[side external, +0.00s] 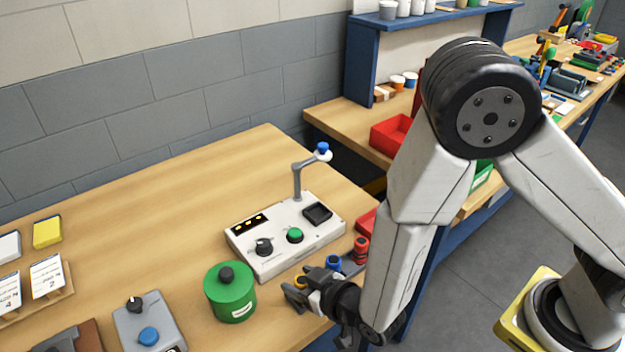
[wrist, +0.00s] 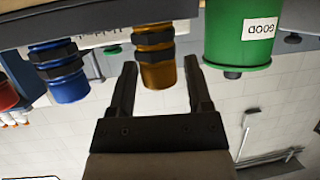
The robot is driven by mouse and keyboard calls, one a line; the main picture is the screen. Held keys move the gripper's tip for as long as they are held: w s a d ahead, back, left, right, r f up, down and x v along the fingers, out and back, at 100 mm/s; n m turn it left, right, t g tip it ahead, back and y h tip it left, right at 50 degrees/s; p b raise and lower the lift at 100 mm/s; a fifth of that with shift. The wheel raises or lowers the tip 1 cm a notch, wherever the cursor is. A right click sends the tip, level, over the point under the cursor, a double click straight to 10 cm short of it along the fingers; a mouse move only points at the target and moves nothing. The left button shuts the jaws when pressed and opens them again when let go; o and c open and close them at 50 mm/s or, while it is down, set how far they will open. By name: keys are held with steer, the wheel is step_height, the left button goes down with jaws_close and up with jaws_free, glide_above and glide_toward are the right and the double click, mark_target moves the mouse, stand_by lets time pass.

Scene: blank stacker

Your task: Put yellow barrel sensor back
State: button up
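The yellow barrel sensor (side external: 300,281) shows only in part in the side view, beside the blue barrel sensor (side external: 333,262) and close to the white control box (side external: 285,240). In the wrist view, which looks upside down, the yellow barrel sensor (wrist: 156,70) has dark nuts around it and sits between the fingertips of my gripper (wrist: 160,66). My gripper is open, with a visible gap on each side of the sensor. In the side view my gripper (side external: 300,297) is low at the table's front edge. The sensor's far end is hidden.
The blue sensor (wrist: 62,75) and a red one (side external: 361,248) are on the other side. A grey knob box (side external: 150,325) is farther left.

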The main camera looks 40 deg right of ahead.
steer(key=shift+o, duration=0.2)
steer(key=shift+r, duration=0.2)
steer(key=a+v, duration=0.1)
steer(key=v, duration=0.6)
steer(key=shift+s+d, duration=0.25)
steer(key=shift+d, duration=0.25)
stand_by(0.3)
steer(key=shift+w+d, duration=0.4)
steer(key=shift+w, duration=0.25)
steer(key=w+d+g, duration=0.3)
steer(key=shift+w+d+r+m, duration=0.1)
steer(key=shift+d+r+m, duration=0.2)
steer(key=shift+r, duration=0.05)
steer(key=d+g, duration=0.1)
steer(key=d, duration=0.1)
steer(key=d+r+g, duration=0.1)
steer(key=d, duration=0.1)
steer(key=shift+w+d+r+g, duration=0.1)
steer(key=shift+w+g, duration=0.15)
steer(key=shift+g, duration=0.15)
steer(key=s+d+r+g+h, duration=0.1)
steer(key=s+d+r+g, duration=0.1)
steer(key=d, duration=0.4)
steer(key=s+d+r+m+g, duration=0.1)
steer(key=s+d+r+g, duration=0.1)
steer(key=d, duration=0.5)
steer(key=shift+s+g+h, duration=0.4)
steer(key=shift+s, duration=0.35)
